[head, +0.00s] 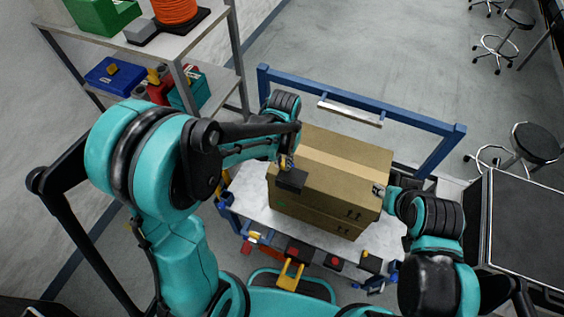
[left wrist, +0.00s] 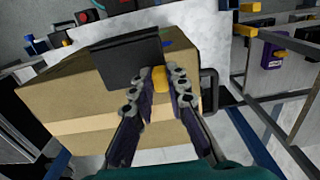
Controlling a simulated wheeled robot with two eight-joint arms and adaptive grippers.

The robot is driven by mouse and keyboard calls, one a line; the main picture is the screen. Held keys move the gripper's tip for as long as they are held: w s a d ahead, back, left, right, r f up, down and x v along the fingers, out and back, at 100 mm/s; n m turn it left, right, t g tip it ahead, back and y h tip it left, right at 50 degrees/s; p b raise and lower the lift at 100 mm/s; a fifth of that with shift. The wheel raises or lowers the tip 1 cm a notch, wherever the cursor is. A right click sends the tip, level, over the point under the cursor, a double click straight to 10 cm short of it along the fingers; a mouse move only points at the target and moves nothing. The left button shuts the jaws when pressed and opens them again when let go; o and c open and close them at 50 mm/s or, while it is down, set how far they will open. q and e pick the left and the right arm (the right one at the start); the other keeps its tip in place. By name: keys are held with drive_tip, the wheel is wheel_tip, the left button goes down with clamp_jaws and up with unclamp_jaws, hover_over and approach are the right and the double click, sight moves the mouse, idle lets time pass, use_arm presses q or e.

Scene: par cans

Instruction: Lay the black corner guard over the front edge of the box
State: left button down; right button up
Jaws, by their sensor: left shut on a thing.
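The cardboard box (head: 340,185) stands on a white-topped cart (head: 255,196); it also fills much of the left wrist view (left wrist: 60,95). The black corner guard (head: 291,180) is at the left part of the box's front top edge. In the left wrist view the guard (left wrist: 128,60) shows as a dark flat plate with a yellow grip (left wrist: 160,78). My left gripper (head: 286,162) is shut on that grip, above the box. I cannot tell whether the guard touches the box. My right gripper (head: 381,190) is at the box's right side; its fingers are mostly hidden.
The cart has a blue rail frame (head: 420,120) behind the box and several tools along its front. A shelf with an orange spool (head: 175,10) and bins stands at the back left. A dark case (head: 530,225) and stools (head: 535,143) are at right.

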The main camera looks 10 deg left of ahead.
use_arm(q)
drive_tip(key=shift+w+f+b, duration=0.3)
drive_tip(key=shift+w+f, duration=0.4)
drive_tip(key=shift+w+d+f+b, duration=0.2)
drive_tip(key=shift+w+f+b, duration=0.45)
drive_tip(key=shift+w+f, duration=0.3)
drive_tip(key=shift+f, duration=0.15)
drive_tip(key=shift+w+d+f+b, duration=0.1)
drive_tip(key=shift+w+f+b, duration=0.1)
drive_tip(key=shift+f+b, duration=0.7)
drive_tip(key=shift+w+f, duration=0.2)
drive_tip(key=shift+f, duration=0.05)
drive_tip(key=c, duration=1.4)
unclamp_jaws()
drive_tip(key=shift+r, duration=0.1)
